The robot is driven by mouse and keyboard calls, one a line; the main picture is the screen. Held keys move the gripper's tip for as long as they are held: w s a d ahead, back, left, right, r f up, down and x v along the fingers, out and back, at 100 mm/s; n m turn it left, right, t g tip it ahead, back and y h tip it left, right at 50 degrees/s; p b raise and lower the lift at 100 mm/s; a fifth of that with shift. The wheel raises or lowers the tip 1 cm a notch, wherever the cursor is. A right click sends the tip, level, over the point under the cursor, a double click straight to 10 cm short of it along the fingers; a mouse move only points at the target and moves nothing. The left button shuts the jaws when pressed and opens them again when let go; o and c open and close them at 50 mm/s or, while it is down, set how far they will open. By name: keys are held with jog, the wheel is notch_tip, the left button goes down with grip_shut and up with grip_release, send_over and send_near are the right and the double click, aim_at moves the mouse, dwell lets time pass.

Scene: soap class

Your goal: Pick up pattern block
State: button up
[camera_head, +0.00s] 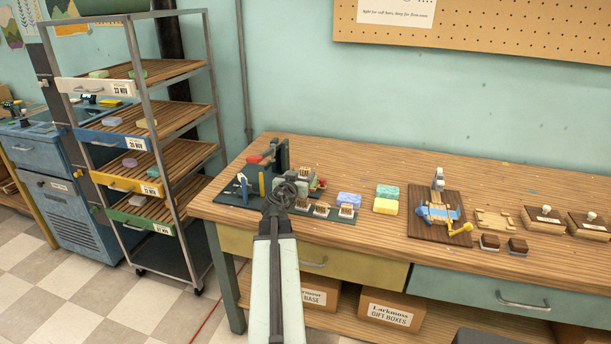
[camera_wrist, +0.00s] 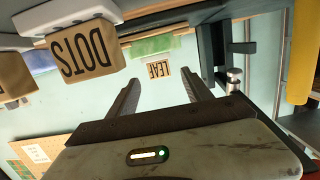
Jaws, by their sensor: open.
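Several small tan-faced blocks with pale tops, which look like the pattern blocks, stand on a dark mat (camera_head: 322,216) on the bench. One block (camera_head: 302,205) is just right of my gripper (camera_head: 284,193) in the head view. In the wrist view the labels are upside down. A block marked DOTS (camera_wrist: 86,65) is large at upper left, outside the fingers. A block marked LEAF (camera_wrist: 158,70) is smaller and farther off, seen between the fingertips. Another tan block (camera_wrist: 14,80) is partly cut off at the left edge.
A dark upright stand (camera_head: 282,158) and tools are behind my gripper. Soap bars (camera_head: 349,199), stacked bars (camera_head: 386,198) and a wooden press board (camera_head: 439,236) lie to the right. A rack of trays (camera_head: 160,118) stands left of the bench (camera_head: 500,176).

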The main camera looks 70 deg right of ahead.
aim_at(304, 170)
jog(key=d, duration=0.5)
jog(key=shift+w+d+f+b, duration=0.1)
jog(key=shift+w+f+b, duration=0.1)
jog(key=shift+f+b, duration=0.1)
grip_shut()
notch_tip(304, 170, up, 10)
jog(key=p, duration=1)
jog(key=shift+r, duration=0.1)
